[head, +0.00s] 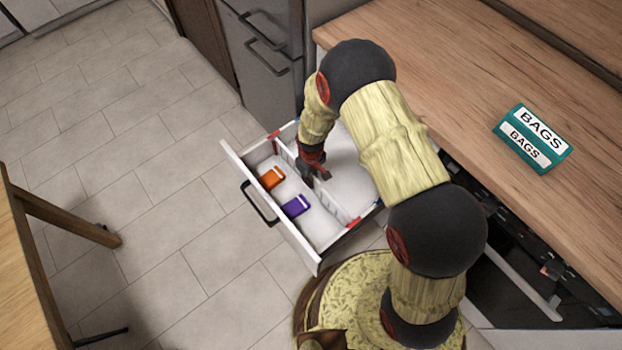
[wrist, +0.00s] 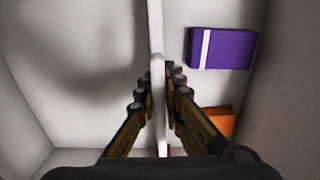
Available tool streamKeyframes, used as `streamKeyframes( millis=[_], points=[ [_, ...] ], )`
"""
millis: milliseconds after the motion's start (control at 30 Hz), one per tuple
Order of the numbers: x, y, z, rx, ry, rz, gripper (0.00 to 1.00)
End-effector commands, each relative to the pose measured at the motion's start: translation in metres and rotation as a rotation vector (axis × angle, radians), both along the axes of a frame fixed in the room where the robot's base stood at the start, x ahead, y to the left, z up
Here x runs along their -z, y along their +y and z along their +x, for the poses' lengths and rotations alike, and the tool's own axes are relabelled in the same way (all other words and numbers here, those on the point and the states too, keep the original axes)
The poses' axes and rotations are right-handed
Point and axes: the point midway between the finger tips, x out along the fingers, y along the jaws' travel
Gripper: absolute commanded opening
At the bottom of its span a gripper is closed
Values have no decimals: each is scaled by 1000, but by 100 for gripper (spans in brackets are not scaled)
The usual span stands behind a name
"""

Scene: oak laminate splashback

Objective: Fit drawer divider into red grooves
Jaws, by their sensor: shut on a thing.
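The drawer divider (head: 335,205) is a thin white panel standing upright across the open drawer (head: 231,162). It shows edge-on in the wrist view (wrist: 156,35). My gripper (head: 316,178) is shut on it near its middle, with one finger on each side in the wrist view (wrist: 158,85). A red groove mark (head: 353,223) shows at the divider's near end and another red mark (head: 273,135) at its far end. The divider ends lie close to these marks. I cannot tell whether they are seated in the grooves.
In the drawer's front part lie an orange box (head: 271,178) and a purple box (head: 296,206), both on one side of the divider. The rear part looks empty where visible. A teal BAGS holder (head: 533,138) stands on the wooden counter (head: 450,75).

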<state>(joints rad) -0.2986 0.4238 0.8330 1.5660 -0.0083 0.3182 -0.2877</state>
Motion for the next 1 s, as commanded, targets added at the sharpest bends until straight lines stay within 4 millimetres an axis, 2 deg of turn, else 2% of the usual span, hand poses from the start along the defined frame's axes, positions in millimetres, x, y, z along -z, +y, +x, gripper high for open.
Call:
streamKeyframes(
  millis=[733, 767, 1000],
  points=[
    [11, 0, 0, 0, 0, 0, 0],
    [10, 0, 0, 0, -1, 1, 10],
    [10, 0, 0, 0, 0, 0, 23]
  ],
)
